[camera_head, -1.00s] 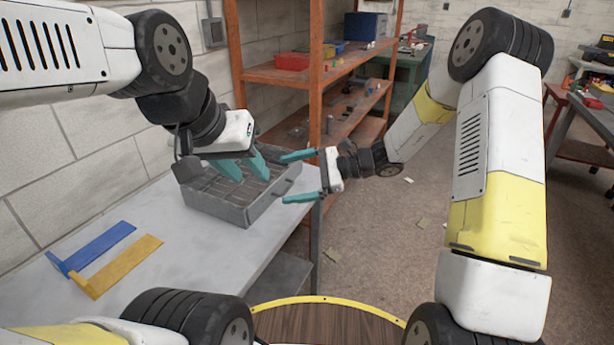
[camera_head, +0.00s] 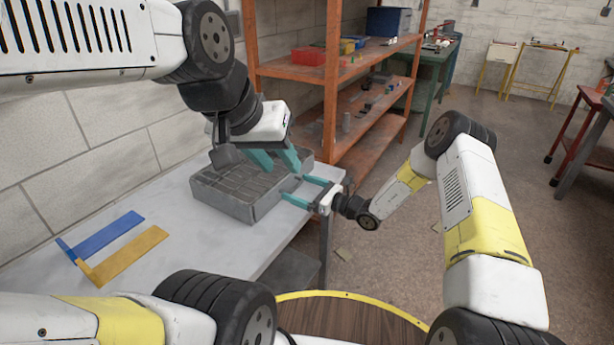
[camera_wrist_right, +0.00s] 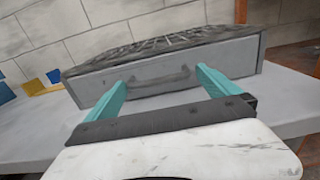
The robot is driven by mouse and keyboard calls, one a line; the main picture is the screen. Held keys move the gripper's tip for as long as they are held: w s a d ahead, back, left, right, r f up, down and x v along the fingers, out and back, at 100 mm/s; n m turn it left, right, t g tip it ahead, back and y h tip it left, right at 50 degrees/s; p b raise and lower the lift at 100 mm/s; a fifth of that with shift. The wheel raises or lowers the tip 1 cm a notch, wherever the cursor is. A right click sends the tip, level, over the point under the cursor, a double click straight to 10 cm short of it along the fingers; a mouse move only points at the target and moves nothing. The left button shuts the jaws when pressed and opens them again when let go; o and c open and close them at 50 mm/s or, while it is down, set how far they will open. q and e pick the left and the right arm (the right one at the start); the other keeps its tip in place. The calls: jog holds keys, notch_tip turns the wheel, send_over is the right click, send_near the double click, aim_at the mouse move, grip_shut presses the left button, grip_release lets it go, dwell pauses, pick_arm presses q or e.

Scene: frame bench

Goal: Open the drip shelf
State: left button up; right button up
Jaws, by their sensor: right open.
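The drip shelf is a grey box-like unit (camera_head: 222,197) with a grated top, standing on the light table. In the right wrist view its front face (camera_wrist_right: 105,84) carries a grey bar handle (camera_wrist_right: 160,83). My right gripper (camera_head: 301,191) is open in front of that face, its teal fingers on either side of the handle; I cannot tell whether they touch the face. My left gripper (camera_head: 275,159) is above the unit's far part, its teal fingers apart and pointing down. Whether its tips touch the top is unclear.
A blue bracket (camera_head: 105,234) and a yellow bracket (camera_head: 130,256) lie on the table (camera_head: 185,243) at the near left. An orange shelf rack (camera_head: 333,85) with bins stands behind the table. The floor right of the table is mostly clear.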

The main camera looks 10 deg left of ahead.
jog(key=shift+x, duration=0.8)
jog(key=c, duration=1.8)
jog(key=v, duration=1)
jog(key=shift+w+r, duration=0.1)
jog(key=shift+w, duration=0.05)
jog(key=o, duration=1.8)
jog(key=v, duration=0.7)
jog(key=shift+s+d, duration=0.2)
jog(key=shift+d, duration=0.15)
